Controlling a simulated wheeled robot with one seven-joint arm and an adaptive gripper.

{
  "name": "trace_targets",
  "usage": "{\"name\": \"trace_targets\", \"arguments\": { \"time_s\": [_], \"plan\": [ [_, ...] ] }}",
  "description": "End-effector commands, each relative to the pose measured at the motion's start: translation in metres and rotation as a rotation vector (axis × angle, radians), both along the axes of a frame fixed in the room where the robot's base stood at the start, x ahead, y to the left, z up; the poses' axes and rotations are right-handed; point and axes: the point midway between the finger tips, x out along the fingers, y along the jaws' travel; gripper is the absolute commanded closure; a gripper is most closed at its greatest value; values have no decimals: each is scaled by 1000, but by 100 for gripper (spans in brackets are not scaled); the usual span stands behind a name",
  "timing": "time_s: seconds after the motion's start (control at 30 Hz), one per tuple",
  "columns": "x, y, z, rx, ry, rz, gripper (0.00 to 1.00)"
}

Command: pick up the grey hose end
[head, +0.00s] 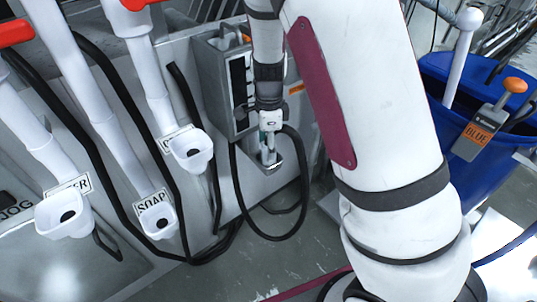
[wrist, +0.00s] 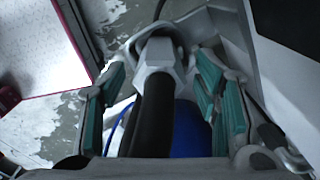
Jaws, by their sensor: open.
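The grey hose end (wrist: 158,54) shows in the wrist view as a pale grey fitting with a thick black section running toward the camera. It sits at a grey ring-shaped holder (wrist: 131,47). My gripper (wrist: 162,72) is open, with one teal-padded finger on each side of the hose end. Gaps show on both sides, and I see no clear contact. In the head view my gripper (head: 269,122) points down at the small holder on the machine's side. The hose end is mostly hidden there by my fingers.
A black hose (head: 240,190) loops from the machine toward the floor. A grey control box (head: 222,92) stands close left of my gripper. White spouts (head: 192,150) with labels line the left.

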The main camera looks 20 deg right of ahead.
Motion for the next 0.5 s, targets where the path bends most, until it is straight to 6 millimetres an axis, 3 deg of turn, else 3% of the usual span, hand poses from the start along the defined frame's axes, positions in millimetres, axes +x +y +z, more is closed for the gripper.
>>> {"name": "trace_targets", "arguments": {
  "time_s": [0.07, 0.3, 0.5],
  "plan": [
    [0, 0, 0, 0, 0, 0, 48],
    [0, 0, 0, 0, 0, 0, 100],
    [0, 0, 1, 0, 0, 0, 100]
  ]
}}
